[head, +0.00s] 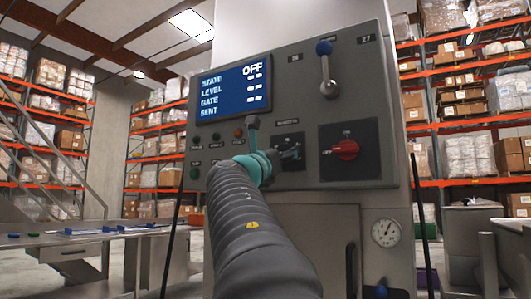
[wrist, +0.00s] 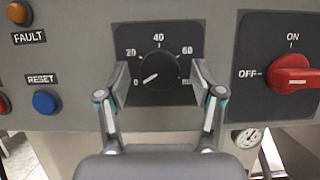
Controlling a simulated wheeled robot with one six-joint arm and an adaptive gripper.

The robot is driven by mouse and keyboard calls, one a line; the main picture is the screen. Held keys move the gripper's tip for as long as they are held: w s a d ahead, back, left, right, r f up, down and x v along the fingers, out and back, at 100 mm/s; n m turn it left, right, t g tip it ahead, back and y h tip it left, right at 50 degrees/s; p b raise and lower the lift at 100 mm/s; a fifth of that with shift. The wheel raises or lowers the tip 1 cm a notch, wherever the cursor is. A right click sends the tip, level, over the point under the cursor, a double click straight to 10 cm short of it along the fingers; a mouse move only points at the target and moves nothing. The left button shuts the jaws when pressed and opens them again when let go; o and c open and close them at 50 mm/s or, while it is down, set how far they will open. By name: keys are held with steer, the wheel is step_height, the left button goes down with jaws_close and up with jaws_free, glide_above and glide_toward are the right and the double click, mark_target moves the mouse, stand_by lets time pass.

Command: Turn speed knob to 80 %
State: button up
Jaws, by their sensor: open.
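The speed knob (wrist: 157,74) is a round black dial on a dark plate (wrist: 182,34) with white marks 0, 20, 40, 60 and a last one partly hidden by a finger. Its white pointer line points down-left, near 0. My gripper (wrist: 159,80) is open, one finger on each side of the knob in the wrist view; whether the fingers touch it I cannot tell. In the head view my gripper (head: 285,152) is at the lower middle of the grey control panel (head: 220,145) and hides most of the knob.
A red rotary switch (head: 346,150) right of the knob points to OFF. The blue screen (head: 232,89) reads OFF. A blue RESET button (wrist: 46,102) and an amber FAULT lamp (wrist: 19,12) are left of the knob.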

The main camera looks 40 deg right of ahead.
steer(key=c, duration=1.1)
steer(key=shift+c, duration=0.2)
steer(key=shift+w+m, duration=0.1)
steer(key=shift+m, duration=0.3)
steer(key=m+g+y+p, duration=0.1)
steer(key=m+g, duration=0.1)
steer(key=m, duration=0.6)
steer(key=m+g+y+p, duration=0.2)
steer(key=m+g, duration=0.1)
steer(key=m, duration=0.5)
steer(key=m+g+y+p, duration=0.1)
steer(key=m+g, duration=0.2)
steer(key=m, duration=0.5)
steer(key=shift+w+a+r+y, duration=0.1)
steer(key=shift+w+r+y, duration=0.25)
steer(key=shift+r+y, duration=0.05)
steer(key=shift+m, duration=0.5)
